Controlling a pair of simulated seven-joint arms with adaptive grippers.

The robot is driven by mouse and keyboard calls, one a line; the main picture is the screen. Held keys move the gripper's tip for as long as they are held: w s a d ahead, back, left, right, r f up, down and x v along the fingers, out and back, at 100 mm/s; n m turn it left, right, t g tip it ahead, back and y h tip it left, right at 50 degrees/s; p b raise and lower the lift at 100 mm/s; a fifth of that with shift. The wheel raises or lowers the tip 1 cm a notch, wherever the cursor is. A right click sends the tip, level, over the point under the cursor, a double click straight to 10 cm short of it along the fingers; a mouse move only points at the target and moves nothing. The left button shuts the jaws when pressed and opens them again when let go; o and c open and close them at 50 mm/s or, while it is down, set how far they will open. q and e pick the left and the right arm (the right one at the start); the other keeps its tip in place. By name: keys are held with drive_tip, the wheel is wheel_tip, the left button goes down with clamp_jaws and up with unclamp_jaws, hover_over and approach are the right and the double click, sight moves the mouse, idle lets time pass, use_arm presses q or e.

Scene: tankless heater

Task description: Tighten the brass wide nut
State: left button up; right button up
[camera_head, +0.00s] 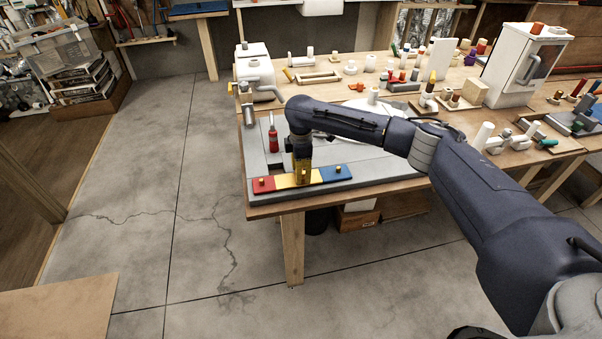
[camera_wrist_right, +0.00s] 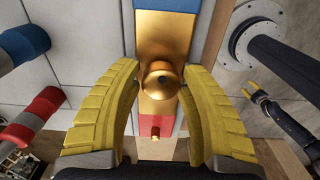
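A strip with a red, a gold and a blue section (camera_head: 337,174) lies at the front edge of the bench. The brass nut (camera_wrist_right: 161,80) stands on the gold section in the right wrist view. My right gripper (camera_head: 303,180) points down over the gold section and hides most of it in the head view. Its yellow fingers (camera_wrist_right: 160,70) are open on either side of the nut, with a gap visible left of it; contact on the right is unclear. My left gripper (camera_wrist_right: 255,92) shows small at the right of the wrist view, fingers apart and empty, away from the bench.
A red-handled tool (camera_head: 273,140) stands on the grey board behind the strip. A white tank with grey pipes (camera_head: 254,70) is at the back left. Bottles, fittings and a white cabinet (camera_head: 524,65) crowd the right. The floor (camera_head: 140,160) left of the bench is clear.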

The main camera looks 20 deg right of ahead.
clamp_jaws()
drive_tip(key=m, duration=0.4)
drive_tip(key=shift+m, duration=0.3)
drive_tip(key=m, duration=0.4)
